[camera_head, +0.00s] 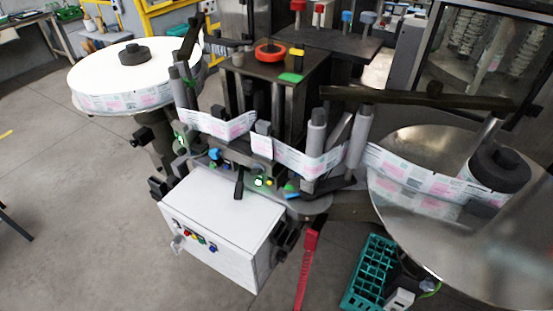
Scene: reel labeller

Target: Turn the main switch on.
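The white control box (225,225) of the labeller hangs in the middle of the view, below the label path. Its front face carries a row of small coloured buttons (195,236), among them red, yellow and blue ones. A pale grey, knob-like part (178,243) sits at the lower left of that face. A black part (287,238) juts from the box's right side. I cannot tell which of these is the main switch, nor its position. Neither of my grippers can be made out in this view.
A label reel (120,72) stands at the left, and a metal disc (470,215) with a dark hub is at the right. A red post (307,268) and a teal crate (368,272) stand right of the box. The floor at front left is clear.

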